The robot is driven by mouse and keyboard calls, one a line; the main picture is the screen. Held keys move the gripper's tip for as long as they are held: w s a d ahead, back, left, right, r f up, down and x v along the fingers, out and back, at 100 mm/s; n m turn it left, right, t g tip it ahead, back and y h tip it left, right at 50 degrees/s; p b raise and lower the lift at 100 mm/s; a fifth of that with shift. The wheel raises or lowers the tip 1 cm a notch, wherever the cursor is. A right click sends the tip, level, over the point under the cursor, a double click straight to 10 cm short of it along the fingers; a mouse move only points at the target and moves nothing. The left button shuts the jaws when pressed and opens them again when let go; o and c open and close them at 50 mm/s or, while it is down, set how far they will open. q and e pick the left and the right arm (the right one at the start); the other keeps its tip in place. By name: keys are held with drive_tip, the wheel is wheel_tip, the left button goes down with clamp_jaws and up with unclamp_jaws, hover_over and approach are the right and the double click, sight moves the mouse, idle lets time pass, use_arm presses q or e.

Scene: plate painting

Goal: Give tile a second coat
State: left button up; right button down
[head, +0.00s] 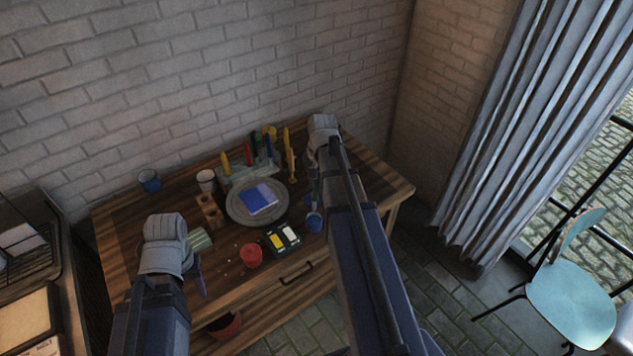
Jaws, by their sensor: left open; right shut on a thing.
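The tile (252,206), a small blue square with a lighter part, lies flat on a round grey plate (234,212) in the middle of the wooden table. My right gripper (317,172) is to the right of the plate, largely hidden by its own arm. It is shut on a thin upright thing that looks like a brush (316,192), above or in a small blue cup (314,223); I cannot tell which. My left gripper (199,262) is open at the table's front left, beside a pale green cylinder (200,239).
A palette of dark, yellow and white paint (283,240) and a red cup (251,256) are in front of the plate. A rack of coloured tools (250,166) stands behind it. A wooden block (209,212), white cup (206,181) and blue cup (149,181) are left.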

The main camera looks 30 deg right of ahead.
sight(316, 200)
drive_tip(key=shift+f+b, duration=1.55)
drive_tip(key=shift+f, duration=0.4)
drive_tip(key=shift+f+b, duration=1.95)
drive_tip(key=shift+b, duration=0.1)
wheel_tip(316, 200, up, 7)
drive_tip(key=p, duration=0.6)
drive_tip(key=shift+f+p, duration=0.2)
drive_tip(key=shift+p, duration=0.1)
drive_tip(key=shift+w, duration=0.1)
